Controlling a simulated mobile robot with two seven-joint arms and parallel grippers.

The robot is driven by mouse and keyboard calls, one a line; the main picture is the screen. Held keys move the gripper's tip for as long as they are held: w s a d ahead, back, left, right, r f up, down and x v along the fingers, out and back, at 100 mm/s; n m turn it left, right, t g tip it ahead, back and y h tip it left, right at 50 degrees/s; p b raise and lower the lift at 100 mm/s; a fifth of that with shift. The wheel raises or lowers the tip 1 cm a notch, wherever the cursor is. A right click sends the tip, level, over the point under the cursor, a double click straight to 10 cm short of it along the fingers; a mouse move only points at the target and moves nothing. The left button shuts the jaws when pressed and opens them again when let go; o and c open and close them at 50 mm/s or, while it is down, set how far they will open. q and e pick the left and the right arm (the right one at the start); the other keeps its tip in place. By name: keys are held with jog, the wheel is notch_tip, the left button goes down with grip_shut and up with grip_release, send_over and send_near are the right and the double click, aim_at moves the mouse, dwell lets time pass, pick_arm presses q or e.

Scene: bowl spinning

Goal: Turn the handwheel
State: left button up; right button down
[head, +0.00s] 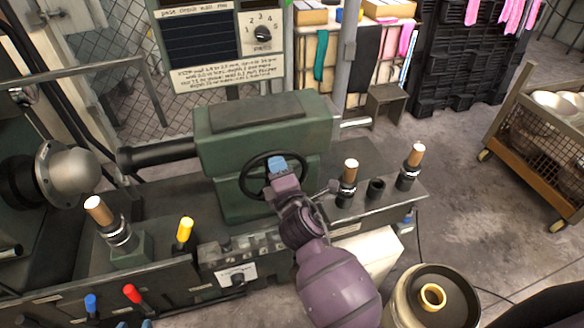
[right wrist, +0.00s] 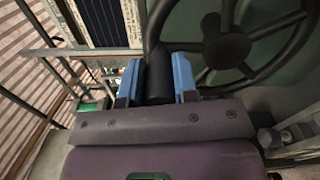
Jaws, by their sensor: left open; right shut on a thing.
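The dark handwheel (head: 243,180) is on the front of a green machine housing (head: 225,150) in the middle of the head view. Its spokes and hub (right wrist: 226,48) fill the upper right of the right wrist view. My right gripper (head: 277,161) is at the wheel's upper rim, its arm covering the lower right part. In the right wrist view its blue fingers (right wrist: 158,78) are shut on a black part of the wheel; I cannot tell whether that is rim or knob. My left gripper (head: 134,324) is open at the bottom edge, only its blue fingertips showing, away from the wheel.
Tool holders with copper-coloured tops (head: 349,170) stand on the ledge right of the wheel, another (head: 98,210) at left. Yellow (head: 184,231), red (head: 131,293) and blue (head: 91,303) levers rise in front. A drum (head: 402,300) stands at lower right. A cart (head: 537,150) stands farther right.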

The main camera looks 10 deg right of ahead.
aim_at(251, 172)
jog(key=a+n, duration=0.1)
jog(key=n, duration=0.1)
jog(key=a+n, duration=0.2)
jog(key=n, duration=0.1)
jog(key=shift+s+a+f+n, duration=0.15)
jog(key=shift+a+f+n, duration=0.15)
jog(key=shift+a+f, duration=0.05)
jog(key=shift+a+f+n, duration=0.4)
jog(key=shift+a+n, duration=0.25)
jog(key=shift+n, duration=0.55)
jog(key=shift+s+a+f+n+p, duration=0.1)
jog(key=shift+a+f+n+p, duration=0.35)
jog(key=shift+n, duration=0.55)
jog(key=shift+f, duration=0.15)
jog(key=c, duration=0.9)
grip_release()
jog(key=shift+a, duration=0.1)
jog(key=s, duration=0.7)
jog(key=s+d+b, duration=0.1)
jog(key=s, duration=0.2)
jog(key=shift+s, duration=0.4)
